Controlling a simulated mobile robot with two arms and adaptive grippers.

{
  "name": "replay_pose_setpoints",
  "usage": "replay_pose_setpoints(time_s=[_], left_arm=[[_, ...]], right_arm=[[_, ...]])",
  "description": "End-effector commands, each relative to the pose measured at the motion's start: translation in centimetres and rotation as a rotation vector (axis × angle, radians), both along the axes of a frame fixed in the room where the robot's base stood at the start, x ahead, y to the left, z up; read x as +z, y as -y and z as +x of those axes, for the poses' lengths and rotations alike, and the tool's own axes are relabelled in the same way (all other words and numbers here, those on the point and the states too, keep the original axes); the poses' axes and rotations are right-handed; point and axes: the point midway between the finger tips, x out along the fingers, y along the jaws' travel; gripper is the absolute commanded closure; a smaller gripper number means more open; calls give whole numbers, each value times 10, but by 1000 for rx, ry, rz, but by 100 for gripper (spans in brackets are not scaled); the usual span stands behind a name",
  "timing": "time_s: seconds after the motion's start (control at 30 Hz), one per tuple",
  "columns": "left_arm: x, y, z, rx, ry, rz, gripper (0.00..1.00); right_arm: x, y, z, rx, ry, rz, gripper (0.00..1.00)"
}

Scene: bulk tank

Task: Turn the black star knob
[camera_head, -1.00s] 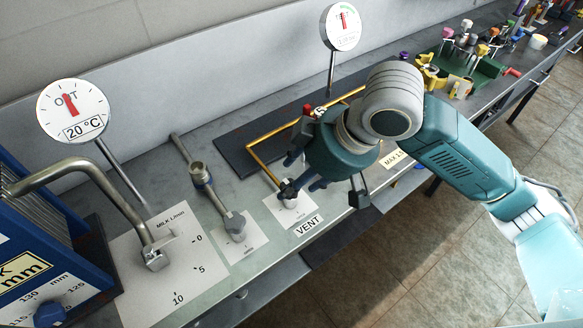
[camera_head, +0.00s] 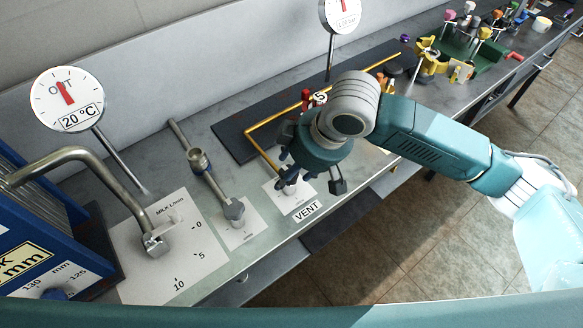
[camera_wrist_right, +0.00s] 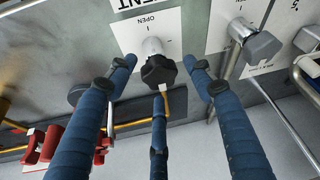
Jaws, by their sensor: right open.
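The black star knob (camera_wrist_right: 158,72) sits on a short pale stem at a white plate marked OPEN, at the centre of the right wrist view. In the head view it is largely hidden by my gripper, above the VENT label (camera_head: 307,211). My right gripper (camera_wrist_right: 160,76) is open, with two blue fingers reaching along either side of the knob and a third just below it in the picture. I cannot tell whether any finger touches it. In the head view the right gripper (camera_head: 308,174) is over the knob's plate. My left gripper is not in view.
A grey lever valve (camera_head: 235,209) stands left of the knob plate, and a bent metal pipe (camera_head: 90,165) farther left. A yellow rod (camera_head: 262,151) and red parts (camera_wrist_right: 52,145) are close to the gripper. A dial (camera_head: 67,99) reads OUT, 20 °C.

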Motion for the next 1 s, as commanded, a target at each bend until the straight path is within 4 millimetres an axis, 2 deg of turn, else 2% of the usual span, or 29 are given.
replay_pose_setpoints(time_s=[0.33,0.5,0.53,0.57,0.83,1.0], left_arm=[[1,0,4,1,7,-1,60],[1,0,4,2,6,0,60],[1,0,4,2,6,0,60],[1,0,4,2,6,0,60],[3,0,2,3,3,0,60],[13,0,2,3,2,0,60]], right_arm=[[-4,-2,1,1,2,1,48],[-4,-2,1,1,1,1,82],[-4,-2,1,1,1,1,88],[-4,-2,1,1,2,2,90],[-2,-3,1,17,1,4,90],[0,-3,1,73,-1,6,90]])
